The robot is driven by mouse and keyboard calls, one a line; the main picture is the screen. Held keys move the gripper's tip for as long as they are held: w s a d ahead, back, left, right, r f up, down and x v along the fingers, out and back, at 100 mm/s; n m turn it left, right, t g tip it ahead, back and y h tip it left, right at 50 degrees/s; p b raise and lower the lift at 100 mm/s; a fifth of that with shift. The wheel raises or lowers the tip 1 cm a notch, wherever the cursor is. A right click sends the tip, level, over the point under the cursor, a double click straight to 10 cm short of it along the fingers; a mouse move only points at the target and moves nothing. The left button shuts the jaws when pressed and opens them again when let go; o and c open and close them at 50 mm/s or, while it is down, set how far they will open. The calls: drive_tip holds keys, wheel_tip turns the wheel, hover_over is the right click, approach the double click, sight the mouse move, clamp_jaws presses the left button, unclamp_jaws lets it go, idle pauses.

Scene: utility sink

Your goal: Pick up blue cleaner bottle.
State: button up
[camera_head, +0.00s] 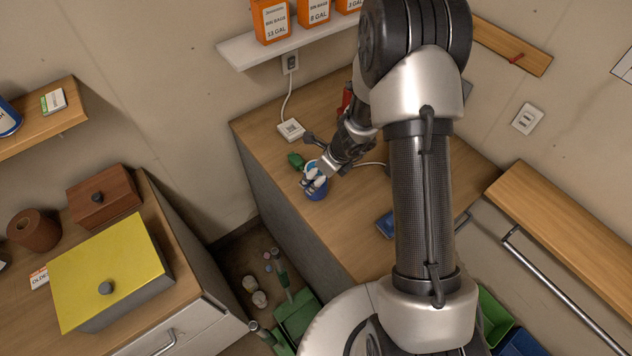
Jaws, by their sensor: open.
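A small blue container (317,193) stands near the left edge of the wooden counter. It looks like the blue cleaner bottle, but its label and full shape cannot be made out. My gripper (318,173) is open at its upper end, reaching in from the upper right. White and light blue parts show around the fingertips. I cannot tell whether the fingers touch it. My arm hides part of the counter to the right.
A green object (296,160) lies close to the left of my gripper. A white box (291,130) with a cable sits behind. A shelf (250,48) holds orange boxes above. The counter's front left is clear.

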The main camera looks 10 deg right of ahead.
drive_tip(key=b+x, duration=0.1)
drive_tip(key=x, duration=0.3)
drive_tip(key=shift+w+d+f, duration=0.1)
drive_tip(key=shift+f, duration=0.1)
drive_tip(key=shift+r, duration=0.1)
drive_tip(key=c, duration=1.5)
